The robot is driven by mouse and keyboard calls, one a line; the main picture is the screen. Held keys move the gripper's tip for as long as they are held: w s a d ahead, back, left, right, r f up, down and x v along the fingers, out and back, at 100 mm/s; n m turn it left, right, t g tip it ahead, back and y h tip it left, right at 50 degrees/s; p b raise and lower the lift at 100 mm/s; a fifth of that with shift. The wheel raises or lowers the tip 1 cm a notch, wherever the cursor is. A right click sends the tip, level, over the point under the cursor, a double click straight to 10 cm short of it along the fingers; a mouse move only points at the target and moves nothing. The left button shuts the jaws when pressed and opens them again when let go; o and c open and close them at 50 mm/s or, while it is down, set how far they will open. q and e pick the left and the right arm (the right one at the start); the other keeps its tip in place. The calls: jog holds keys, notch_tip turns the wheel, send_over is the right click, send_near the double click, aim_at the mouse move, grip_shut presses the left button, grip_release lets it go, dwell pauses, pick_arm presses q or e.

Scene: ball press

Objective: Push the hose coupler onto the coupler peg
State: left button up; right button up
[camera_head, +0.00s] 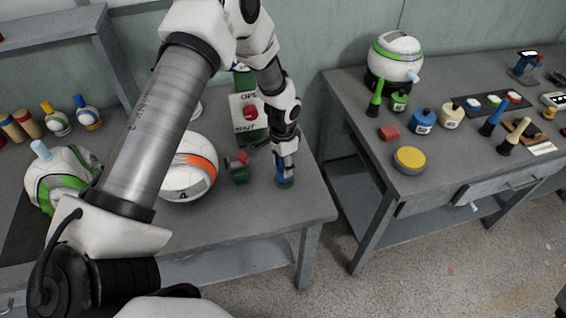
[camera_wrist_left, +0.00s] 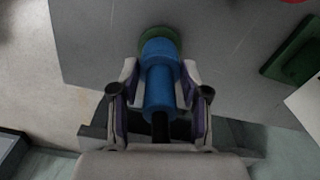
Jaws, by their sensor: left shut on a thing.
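My left gripper (camera_head: 285,158) points down near the front right corner of the left table. It is shut on the blue hose coupler (camera_head: 283,168), which stands upright between the fingers. The coupler fills the middle of the left wrist view (camera_wrist_left: 160,75), with a finger on each side. A green round base (camera_head: 284,183) lies directly under the coupler; its rim also shows beyond the coupler in the wrist view (camera_wrist_left: 160,35). The peg itself is hidden, and I cannot tell how far the coupler sits on it. My right gripper is not in view.
A green fixture with a red top (camera_head: 240,168) stands just left of the coupler. A lettered panel with a red knob (camera_head: 250,112) is behind. An orange-striped ball (camera_head: 190,170) is farther left. A gap separates this table from the right table (camera_head: 420,190).

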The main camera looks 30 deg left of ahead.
pick_arm(q)
jog(key=shift+f, duration=0.25)
jog(key=o, duration=1.2)
jog(key=shift+o, duration=0.2)
jog(key=shift+r, duration=0.1)
notch_tip(320, 180, up, 12)
jog(key=shift+s, duration=0.1)
